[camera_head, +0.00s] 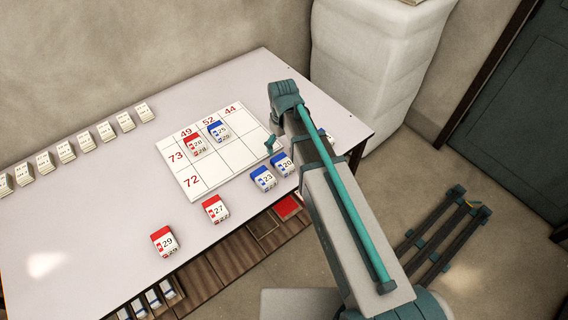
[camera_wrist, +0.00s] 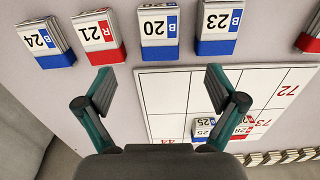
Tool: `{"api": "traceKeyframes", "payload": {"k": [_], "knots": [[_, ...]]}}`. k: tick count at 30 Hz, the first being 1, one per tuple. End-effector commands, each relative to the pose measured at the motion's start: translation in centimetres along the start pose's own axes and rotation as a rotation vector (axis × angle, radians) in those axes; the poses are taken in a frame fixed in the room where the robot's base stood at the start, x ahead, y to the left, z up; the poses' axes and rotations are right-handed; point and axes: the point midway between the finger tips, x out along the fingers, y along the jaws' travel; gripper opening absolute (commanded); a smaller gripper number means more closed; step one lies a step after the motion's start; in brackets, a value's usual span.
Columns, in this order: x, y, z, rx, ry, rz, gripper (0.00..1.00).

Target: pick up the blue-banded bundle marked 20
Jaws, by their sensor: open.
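The blue-banded bundle marked 20 (camera_head: 283,164) lies on the table beside the white number board (camera_head: 233,153). In the wrist view the bundle marked 20 (camera_wrist: 158,32) shows upside down at the top middle, its blue band facing my gripper. My gripper (camera_wrist: 160,90) is open and empty, its fingers spread wider than this bundle. The bundle is ahead of the fingertips in the wrist view, not between them. In the head view my arm hides most of the gripper; one teal fingertip shows over the board's edge.
Blue bundle 23 (camera_wrist: 217,27) and red bundle 21 (camera_wrist: 98,35) flank bundle 20 with narrow gaps. Blue bundle 24 (camera_wrist: 46,42) is farther left. Red bundles 27 (camera_head: 215,208) and 29 (camera_head: 163,241) lie nearer the table's front-left. Red and blue bundles stand on the board.

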Motion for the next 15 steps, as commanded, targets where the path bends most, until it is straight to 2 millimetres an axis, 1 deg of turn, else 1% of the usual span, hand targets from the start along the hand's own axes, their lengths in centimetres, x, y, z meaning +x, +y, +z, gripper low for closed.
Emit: {"api": "traceKeyframes", "payload": {"k": [2, 12, 15], "knots": [[0.2, -0.1, -0.2, -0.008, -0.002, 0.0, 0.94], [4.3, -0.1, -0.1, -0.007, -0.003, -0.001, 0.94], [4.9, -0.1, -0.1, -0.006, -0.001, -0.001, 0.94]]}}
